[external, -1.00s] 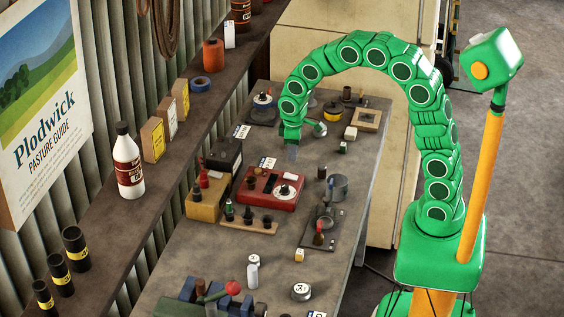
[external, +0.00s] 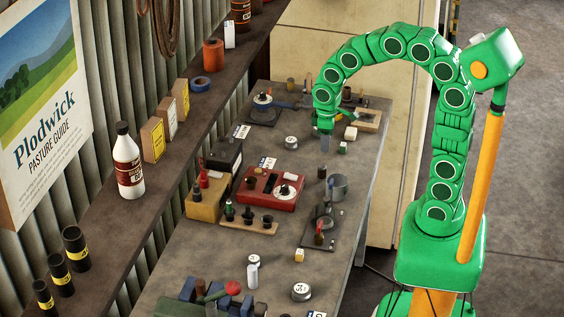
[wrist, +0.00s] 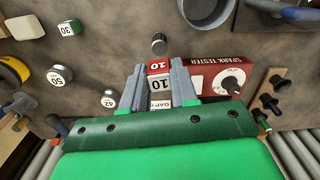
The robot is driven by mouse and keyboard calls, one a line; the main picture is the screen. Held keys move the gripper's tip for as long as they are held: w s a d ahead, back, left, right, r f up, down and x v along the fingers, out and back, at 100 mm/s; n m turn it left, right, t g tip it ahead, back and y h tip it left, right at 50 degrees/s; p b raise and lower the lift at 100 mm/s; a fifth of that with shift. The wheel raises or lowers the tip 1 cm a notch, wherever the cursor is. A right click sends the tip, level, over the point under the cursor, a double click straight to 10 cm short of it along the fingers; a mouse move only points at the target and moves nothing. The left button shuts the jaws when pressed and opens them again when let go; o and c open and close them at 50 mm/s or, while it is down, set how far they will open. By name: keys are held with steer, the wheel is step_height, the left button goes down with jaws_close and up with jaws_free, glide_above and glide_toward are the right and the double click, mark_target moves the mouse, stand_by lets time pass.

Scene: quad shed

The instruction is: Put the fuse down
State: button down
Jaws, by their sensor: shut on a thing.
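In the wrist view, my gripper (wrist: 159,70) is shut on a small red-and-white block marked 10, the fuse (wrist: 159,68). The fuse sits between the two grey fingers, with a red face and a white face showing. In the external view, my gripper (external: 326,143) points down over the far part of the workbench (external: 205,270), behind the red spark tester (external: 270,189). The fuse cannot be made out there. The frames do not clearly show whether it touches the bench.
A green-and-white block marked 30 (wrist: 68,29) and round pieces marked 50 (wrist: 59,76) and 42 (wrist: 110,98) stand left in the wrist view. A dark cylinder (wrist: 158,42) and a grey cup (wrist: 207,10) are beyond the fingers. Bare bench lies between them.

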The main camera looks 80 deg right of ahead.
steer(key=shift+s+r, duration=0.25)
steer(key=shift+s, duration=0.25)
steer(key=shift+a, duration=0.1)
